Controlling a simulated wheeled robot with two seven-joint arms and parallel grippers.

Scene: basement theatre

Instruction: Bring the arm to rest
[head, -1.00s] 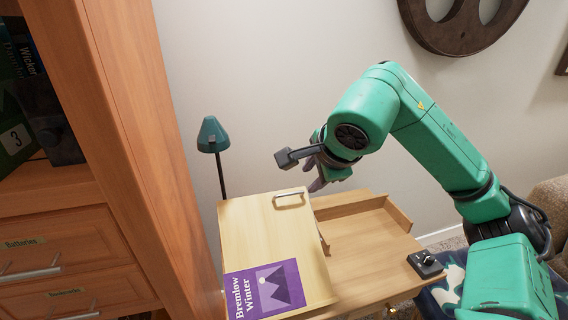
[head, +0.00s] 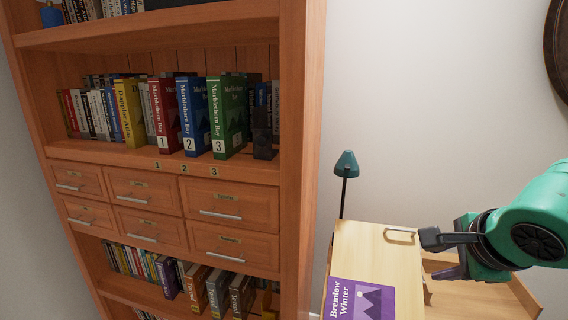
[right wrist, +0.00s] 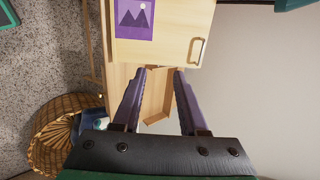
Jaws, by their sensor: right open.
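My right arm (head: 540,226) is green and comes in from the right in the head view. Its gripper (head: 434,272) is above the small wooden desk, just right of the raised wooden lid. In the right wrist view the two purple fingers (right wrist: 158,72) are spread apart with nothing between them. The lid (head: 378,256) has a metal handle and shows in both views. The purple "Bremlow Winter" book (head: 358,300) lies on it. My left gripper is not in view.
A tall wooden bookcase (head: 302,150) with books and labelled drawers (head: 235,205) stands at the left. A teal lamp (head: 346,165) is behind the desk. A wicker basket (right wrist: 55,135) is on the speckled floor in the right wrist view.

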